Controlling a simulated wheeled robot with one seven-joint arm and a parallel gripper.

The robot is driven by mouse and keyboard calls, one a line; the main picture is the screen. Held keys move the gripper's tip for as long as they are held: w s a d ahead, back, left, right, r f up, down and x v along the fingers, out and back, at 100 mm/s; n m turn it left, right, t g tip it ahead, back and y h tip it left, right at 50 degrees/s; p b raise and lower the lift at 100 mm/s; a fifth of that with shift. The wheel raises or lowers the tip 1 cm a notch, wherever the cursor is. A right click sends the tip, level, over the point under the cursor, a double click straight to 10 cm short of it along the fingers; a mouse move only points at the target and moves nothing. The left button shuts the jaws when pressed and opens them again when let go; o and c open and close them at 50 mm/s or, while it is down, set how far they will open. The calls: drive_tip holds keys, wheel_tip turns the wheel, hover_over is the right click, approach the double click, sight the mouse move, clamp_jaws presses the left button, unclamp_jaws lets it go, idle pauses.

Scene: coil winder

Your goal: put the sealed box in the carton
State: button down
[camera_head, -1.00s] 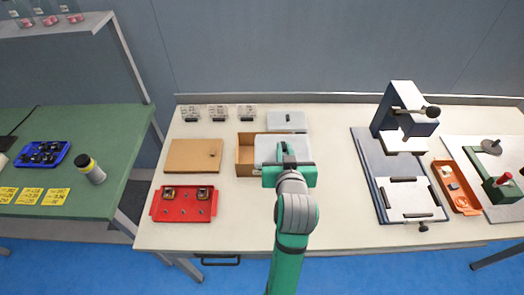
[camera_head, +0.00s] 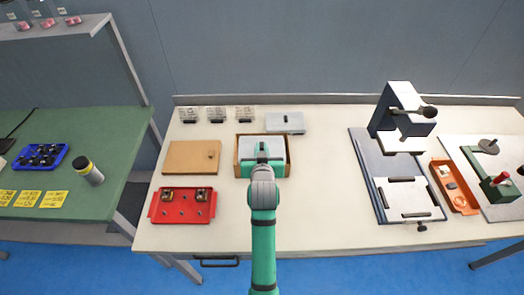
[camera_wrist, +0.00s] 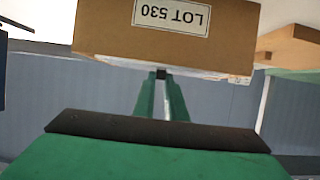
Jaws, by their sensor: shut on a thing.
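The carton (camera_head: 237,157) is brown and open-topped and stands at the middle of the white table. The sealed box (camera_head: 275,147) is pale grey and shows within the carton's outline in the head view. My gripper (camera_head: 262,149) is shut on it from above and hides its front part. I cannot tell whether the box touches the carton's floor. In the wrist view, the carton (camera_wrist: 110,35) shows upside down with a "LOT 530" label, beyond my gripper fingers (camera_wrist: 162,75). The box cannot be made out clearly there.
A flat grey case (camera_head: 285,123) lies just behind the carton. A brown board (camera_head: 192,157) and a red tray (camera_head: 183,206) lie to the left. Table between carton and press is clear.

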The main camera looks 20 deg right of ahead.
drive_tip(key=shift+w+f, duration=0.1)
drive_tip(key=shift+f, duration=0.45)
drive_tip(key=shift+f, duration=0.55)
